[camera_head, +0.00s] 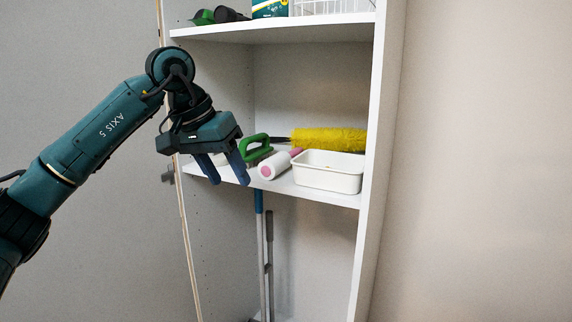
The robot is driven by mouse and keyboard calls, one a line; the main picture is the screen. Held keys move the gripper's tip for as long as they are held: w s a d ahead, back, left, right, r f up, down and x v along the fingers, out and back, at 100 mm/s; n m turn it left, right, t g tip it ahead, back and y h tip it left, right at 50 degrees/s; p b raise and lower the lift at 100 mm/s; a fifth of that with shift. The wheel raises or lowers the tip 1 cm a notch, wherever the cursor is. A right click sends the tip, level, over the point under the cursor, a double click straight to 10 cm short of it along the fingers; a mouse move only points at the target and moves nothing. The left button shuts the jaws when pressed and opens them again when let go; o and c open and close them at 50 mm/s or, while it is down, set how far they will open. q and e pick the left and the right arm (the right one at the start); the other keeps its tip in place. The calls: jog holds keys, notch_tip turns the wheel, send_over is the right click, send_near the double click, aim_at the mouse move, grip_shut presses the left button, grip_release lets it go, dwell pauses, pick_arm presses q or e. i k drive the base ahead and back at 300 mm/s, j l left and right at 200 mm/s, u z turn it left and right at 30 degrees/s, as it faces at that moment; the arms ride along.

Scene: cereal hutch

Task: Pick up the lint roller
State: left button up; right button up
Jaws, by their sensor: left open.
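The lint roller (274,166) lies on the middle shelf, a white roll with a pink end and a pink handle partly hidden behind the white bin. My left gripper (226,183) comes in from the left and points down at the shelf's front edge, left of the lint roller. Its two blue fingers are apart with nothing seen between them. The gripper looks close to the roll but apart from it. My right gripper is not in view.
A white bin (328,180) stands right of the roller, with a yellow duster (330,139) behind it. A green-handled brush (255,149) sits behind the roller. The cabinet's side panel (379,120) bounds the shelf at right. Long poles (264,255) stand below.

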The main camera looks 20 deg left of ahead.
aim_at(271, 167)
jog(key=i, duration=1.2)
